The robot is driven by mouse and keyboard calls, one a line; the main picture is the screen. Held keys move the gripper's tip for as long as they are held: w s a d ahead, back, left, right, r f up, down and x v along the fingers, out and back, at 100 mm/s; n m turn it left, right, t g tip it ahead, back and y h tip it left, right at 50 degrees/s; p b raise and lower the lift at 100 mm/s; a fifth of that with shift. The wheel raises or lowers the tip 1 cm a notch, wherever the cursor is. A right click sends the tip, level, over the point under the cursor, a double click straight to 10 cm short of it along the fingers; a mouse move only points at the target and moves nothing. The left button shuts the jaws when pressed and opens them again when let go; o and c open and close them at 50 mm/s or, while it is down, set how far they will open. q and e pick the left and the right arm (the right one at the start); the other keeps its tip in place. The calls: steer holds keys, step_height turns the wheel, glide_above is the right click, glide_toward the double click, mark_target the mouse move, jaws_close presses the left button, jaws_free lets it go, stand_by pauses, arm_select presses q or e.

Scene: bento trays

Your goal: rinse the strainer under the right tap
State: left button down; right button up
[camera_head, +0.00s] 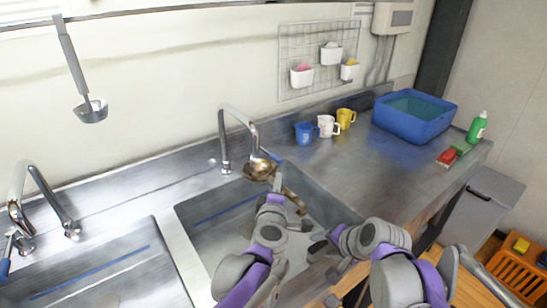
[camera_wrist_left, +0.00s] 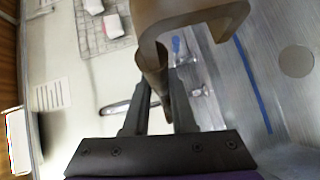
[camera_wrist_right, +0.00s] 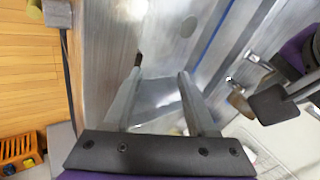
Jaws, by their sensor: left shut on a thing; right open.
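The strainer (camera_head: 258,169), with a round brass-coloured bowl, is held over the right basin, just below the spout of the right tap (camera_head: 224,140). Its brown handle (camera_head: 296,199) slants down to the right and fills the top of the left wrist view (camera_wrist_left: 195,18). My left gripper (camera_head: 274,194) is shut on the handle; its fingers also show in the left wrist view (camera_wrist_left: 158,95). I cannot make out a water stream. My right gripper (camera_head: 318,248) is low at the right basin's front edge, open and empty between its fingers in the right wrist view (camera_wrist_right: 160,75).
The right basin (camera_head: 195,225) is under the strainer. The left tap (camera_head: 20,200) and left basin (camera_head: 75,285) are at the left. Blue (camera_head: 304,132), white (camera_head: 326,125) and yellow (camera_head: 345,117) mugs stand right of the tap. A blue tub (camera_head: 400,125) and green bottle (camera_head: 477,127) are farther right.

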steer(key=w+a+r+m+t+y, duration=0.15)
steer(key=w+m, duration=0.25)
steer(key=w, duration=0.8)
steer(key=m+t+y, duration=0.6)
steer(key=m, duration=0.8)
glide_toward(273, 155)
steer(key=x, duration=1)
steer(key=shift+w+f, duration=0.3)
steer(key=shift+f, duration=0.05)
steer(key=shift+d, duration=0.1)
jaws_close()
